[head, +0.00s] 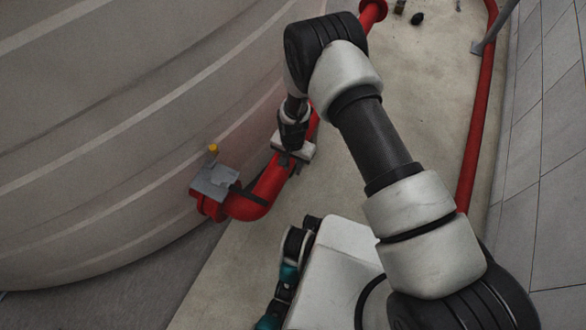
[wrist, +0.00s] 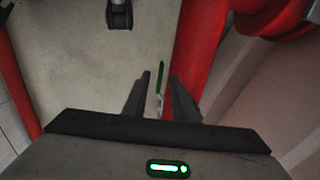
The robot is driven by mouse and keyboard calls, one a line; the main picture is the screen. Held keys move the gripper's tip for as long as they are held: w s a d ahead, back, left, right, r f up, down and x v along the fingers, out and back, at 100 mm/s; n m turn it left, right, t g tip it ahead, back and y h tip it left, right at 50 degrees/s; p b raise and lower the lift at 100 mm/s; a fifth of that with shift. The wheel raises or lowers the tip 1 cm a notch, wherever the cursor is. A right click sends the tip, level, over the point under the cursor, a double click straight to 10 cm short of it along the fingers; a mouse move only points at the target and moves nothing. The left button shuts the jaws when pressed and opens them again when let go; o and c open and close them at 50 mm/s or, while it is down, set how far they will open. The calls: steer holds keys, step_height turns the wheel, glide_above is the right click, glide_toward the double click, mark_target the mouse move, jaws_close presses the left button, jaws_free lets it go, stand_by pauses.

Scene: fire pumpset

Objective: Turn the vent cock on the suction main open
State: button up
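The suction main is a red pipe (head: 262,197) that runs along the large pale tank and bends at an elbow; in the wrist view it passes just right of my fingers (wrist: 206,42). A thin green lever (wrist: 161,76), which looks like the vent cock's handle, stands between my two fingertips. My gripper (wrist: 160,78) is open, with a gap showing on both sides of the lever; contact is not visible. In the head view my gripper (head: 287,160) is low over the red pipe, and it and the wrist hide the cock.
Another red pipe (head: 477,120) runs along the right wall. Small dark objects (head: 417,18) lie at the far end.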

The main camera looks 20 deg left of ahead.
steer(key=shift+f, duration=0.65)
jaws_close()
stand_by(1.0)
